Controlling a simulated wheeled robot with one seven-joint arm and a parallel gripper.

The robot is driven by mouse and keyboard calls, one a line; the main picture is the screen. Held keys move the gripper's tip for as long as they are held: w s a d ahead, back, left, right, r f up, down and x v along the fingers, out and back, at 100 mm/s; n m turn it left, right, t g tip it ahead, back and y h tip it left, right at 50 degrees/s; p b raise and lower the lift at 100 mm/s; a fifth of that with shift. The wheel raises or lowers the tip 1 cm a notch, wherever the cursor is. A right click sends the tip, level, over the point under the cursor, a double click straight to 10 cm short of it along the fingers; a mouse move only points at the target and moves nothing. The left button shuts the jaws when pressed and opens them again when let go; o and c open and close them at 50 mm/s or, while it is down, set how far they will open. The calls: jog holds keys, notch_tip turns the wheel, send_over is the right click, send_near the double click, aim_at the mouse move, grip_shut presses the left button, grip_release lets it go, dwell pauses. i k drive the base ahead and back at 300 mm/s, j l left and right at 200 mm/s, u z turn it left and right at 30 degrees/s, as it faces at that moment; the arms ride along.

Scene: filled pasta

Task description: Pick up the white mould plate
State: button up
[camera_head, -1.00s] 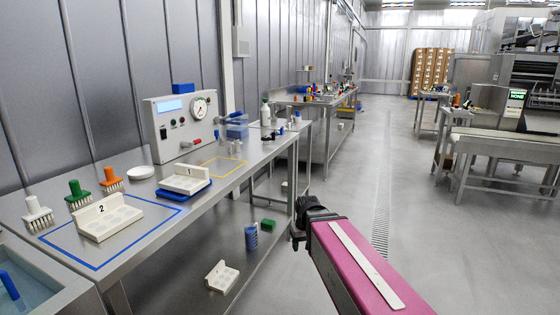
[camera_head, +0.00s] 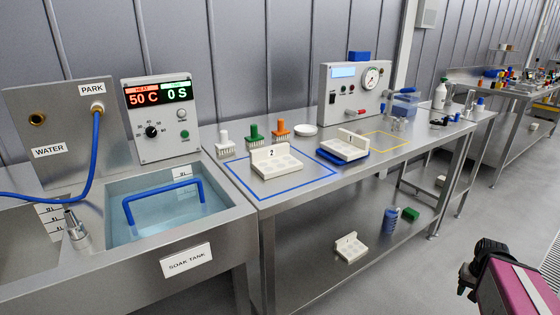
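White mould plates with round hollows and upright labelled backs show in the head view. One marked 2 (camera_head: 277,165) lies inside a blue outline on the steel bench. One marked 1 (camera_head: 345,147) rests on a blue base (camera_head: 328,157) to its right. Another white plate (camera_head: 351,250) is on the lower shelf, its label too small to read. My gripper (camera_head: 466,281) is at the lower right, well away from all of them, over the floor in front of the bench. Its dark end is small and partly turned away, so I cannot tell whether it is open.
A soak tank (camera_head: 215,232) with a blue handle (camera_head: 163,188) stands at the left, beside a 50 C control box (camera_head: 160,143). White, green and orange brushes (camera_head: 254,133) and a white disc (camera_head: 306,130) line the bench back. A gauge box (camera_head: 350,100) stands behind. Floor at right is clear.

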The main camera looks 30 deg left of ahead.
aim_at(268, 162)
jog(key=u, duration=2)
jog(key=k+l+u, duration=0.15)
jog(key=l, duration=0.25)
jog(key=k+l+u, duration=0.15)
jog(key=l, duration=0.25)
jog(key=k+l+u, duration=0.1)
jog(key=l, duration=0.25)
jog(key=k+l+u, duration=0.15)
jog(key=l, duration=0.25)
